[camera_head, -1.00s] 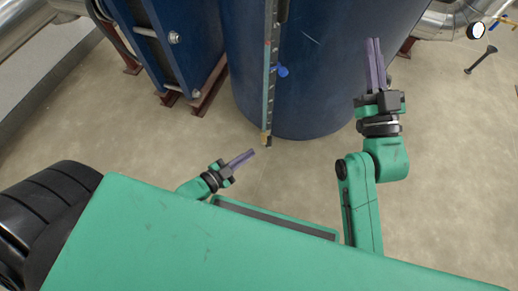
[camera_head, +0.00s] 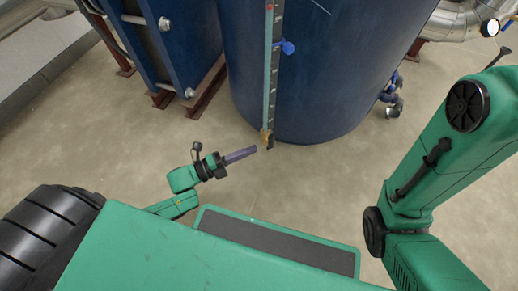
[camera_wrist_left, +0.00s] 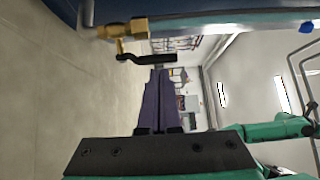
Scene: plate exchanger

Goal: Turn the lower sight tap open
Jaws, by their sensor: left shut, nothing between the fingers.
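The lower sight tap (camera_head: 266,138) is a small brass fitting at the foot of the upright level gauge (camera_head: 271,75) on the blue tank. In the left wrist view, the brass tap (camera_wrist_left: 130,28) has a black cranked lever (camera_wrist_left: 150,58). My left gripper (camera_head: 254,150) is shut and empty, its purple fingers pointing at the tap from the left. In the left wrist view, the fingertips (camera_wrist_left: 160,72) are close beneath the lever; I cannot tell whether they touch. My right gripper is out of view; only its arm shows at the right.
The blue tank (camera_head: 330,90) stands behind the gauge. A blue-handled fitting (camera_head: 286,47) sits higher on the gauge. The blue plate exchanger (camera_head: 175,45) on brown feet stands at left. Another valve (camera_head: 393,100) is low on the tank's right. Floor between is clear.

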